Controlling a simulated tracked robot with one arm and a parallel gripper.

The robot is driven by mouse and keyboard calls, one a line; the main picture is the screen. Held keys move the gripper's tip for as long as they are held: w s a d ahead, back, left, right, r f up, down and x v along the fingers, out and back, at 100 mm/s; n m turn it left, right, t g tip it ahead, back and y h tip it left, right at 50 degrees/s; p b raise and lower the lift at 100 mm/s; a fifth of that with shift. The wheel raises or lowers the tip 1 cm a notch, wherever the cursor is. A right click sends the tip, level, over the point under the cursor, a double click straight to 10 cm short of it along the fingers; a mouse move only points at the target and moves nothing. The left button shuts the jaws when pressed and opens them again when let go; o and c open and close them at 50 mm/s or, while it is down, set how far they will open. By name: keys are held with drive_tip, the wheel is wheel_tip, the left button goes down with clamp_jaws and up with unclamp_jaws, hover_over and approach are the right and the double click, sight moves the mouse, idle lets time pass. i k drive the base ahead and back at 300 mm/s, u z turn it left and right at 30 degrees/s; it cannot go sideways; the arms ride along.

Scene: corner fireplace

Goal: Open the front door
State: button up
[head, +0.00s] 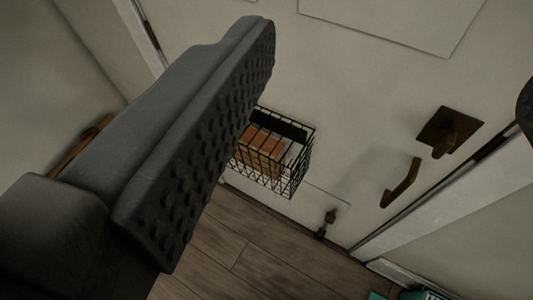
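The front door (350,95) is pale, with raised panels, and fills the middle of the head view at a tilt. It looks shut; its right edge meets the frame along a dark line. A dark bronze handle (402,184) stands out from the door near that edge. A square bronze plate with a knob or latch (447,131) is beside it. My gripper (395,65) is open and empty, its fingers wide apart. One finger fills the left; only a bit of the other shows at the right edge. The handle lies between and beyond them, apparently untouched.
A black wire basket (298,164) with brown items hangs on the door, partly behind my left finger. A small bronze fitting (329,218) is low on the door. Wood floor (265,255) lies below. Teal items (424,294) sit at the bottom right.

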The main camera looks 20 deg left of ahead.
sight(375, 82)
drive_tip(key=z, duration=0.35)
drive_tip(key=k, duration=0.95)
drive_tip(key=u, duration=0.45)
drive_tip(key=i, duration=0.5)
drive_tip(key=z, duration=0.1)
